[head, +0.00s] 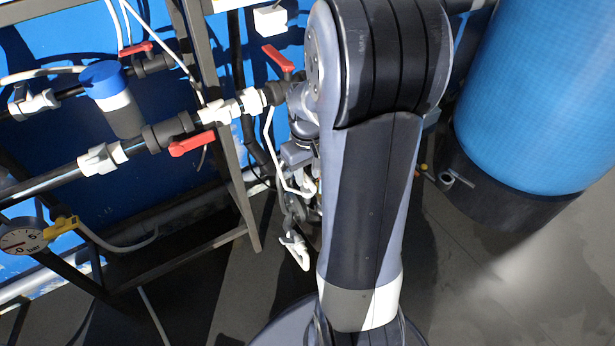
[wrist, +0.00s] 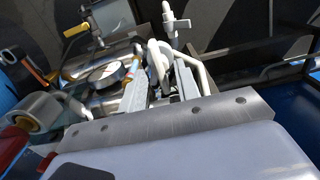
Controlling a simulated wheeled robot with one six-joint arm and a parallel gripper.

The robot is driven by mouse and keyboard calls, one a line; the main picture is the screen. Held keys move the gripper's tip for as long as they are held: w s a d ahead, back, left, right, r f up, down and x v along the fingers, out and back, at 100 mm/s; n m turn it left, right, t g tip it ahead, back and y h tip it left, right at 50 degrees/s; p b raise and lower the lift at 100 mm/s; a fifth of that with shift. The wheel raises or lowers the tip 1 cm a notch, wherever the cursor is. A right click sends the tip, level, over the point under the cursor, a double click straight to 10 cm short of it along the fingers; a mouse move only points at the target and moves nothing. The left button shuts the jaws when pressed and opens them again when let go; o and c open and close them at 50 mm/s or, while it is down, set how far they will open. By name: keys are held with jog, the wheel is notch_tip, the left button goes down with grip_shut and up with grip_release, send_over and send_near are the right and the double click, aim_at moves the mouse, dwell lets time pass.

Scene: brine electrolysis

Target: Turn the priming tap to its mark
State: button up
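No part is clearly labelled as the priming tap, and no mark can be read. A white tap (head: 295,250) hangs low beside my arm in the head view. A similar white tap (wrist: 172,25) shows beyond my fingers in the wrist view. My gripper (wrist: 160,72) has its two grey fingers apart, with a white curved pipe showing around and beyond them. I cannot tell whether a finger touches it. A yellow-levered valve (wrist: 76,31) is at the upper left of the wrist view. In the head view my arm largely hides the gripper.
Red-handled valves (head: 190,143) sit on the pipework, one close beside my arm (head: 278,60). A blue-capped fitting (head: 103,78) and a gauge (head: 22,240) are at the left. A grey frame post (head: 225,140) stands left of my arm. A large blue tank (head: 540,95) stands at the right.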

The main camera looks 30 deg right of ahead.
jog(key=shift+f, duration=0.55)
grip_shut()
